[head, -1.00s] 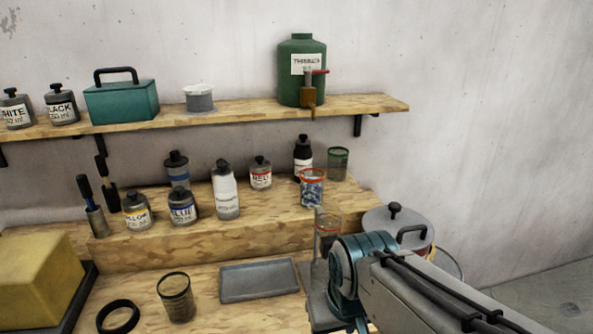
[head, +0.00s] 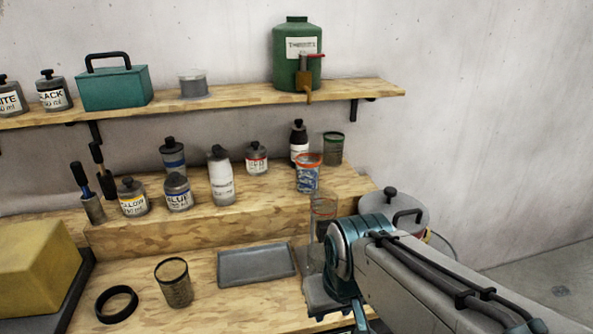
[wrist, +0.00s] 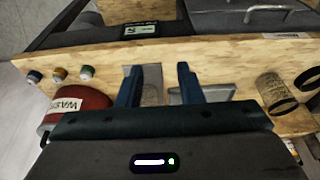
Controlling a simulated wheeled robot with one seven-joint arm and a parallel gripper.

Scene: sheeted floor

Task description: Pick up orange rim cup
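A grey tray (head: 256,264) lies left of my gripper. A mesh-like cup (head: 174,284) and black ring (head: 117,304) are farther left. Several paint bottles, including a blue-label one (head: 178,194), stand on the step. A red waste bucket (wrist: 80,103) is close by in the wrist view.

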